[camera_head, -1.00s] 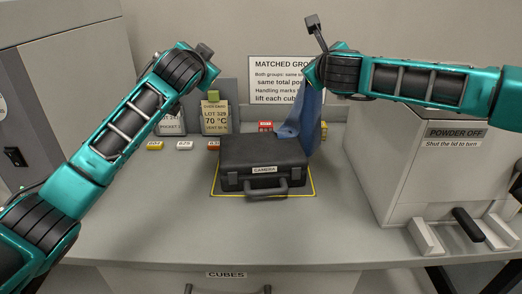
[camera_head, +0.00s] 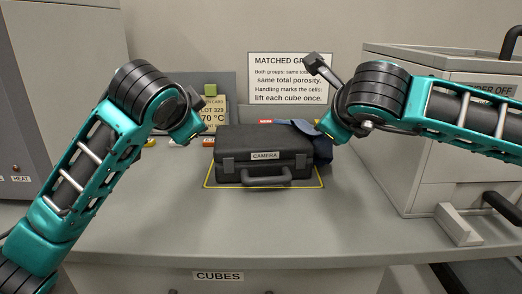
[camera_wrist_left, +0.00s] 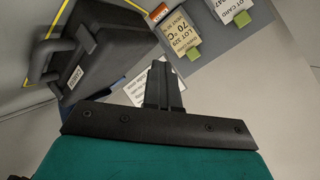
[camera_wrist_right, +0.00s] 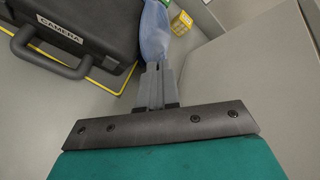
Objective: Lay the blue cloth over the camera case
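The black camera case (camera_head: 262,152), labelled CAMERA, lies closed on the counter within a yellow outline. It also shows in the left wrist view (camera_wrist_left: 105,40) and the right wrist view (camera_wrist_right: 95,20). The blue cloth (camera_head: 322,148) is bunched at the case's back right corner, hanging down its right side; it shows beyond my fingers in the right wrist view (camera_wrist_right: 154,35). My right gripper (camera_wrist_right: 154,68) is shut on the cloth. My left gripper (camera_wrist_left: 160,68) looks shut and empty, near the case's back left; its fingertips are hidden in the head view.
A grey machine (camera_head: 395,150) stands at the right and a tall cabinet (camera_head: 60,90) at the left. Cards, including a LOT 329 card (camera_head: 212,115), and small cubes (camera_head: 180,142) stand behind the case. The counter front (camera_head: 260,220) is clear.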

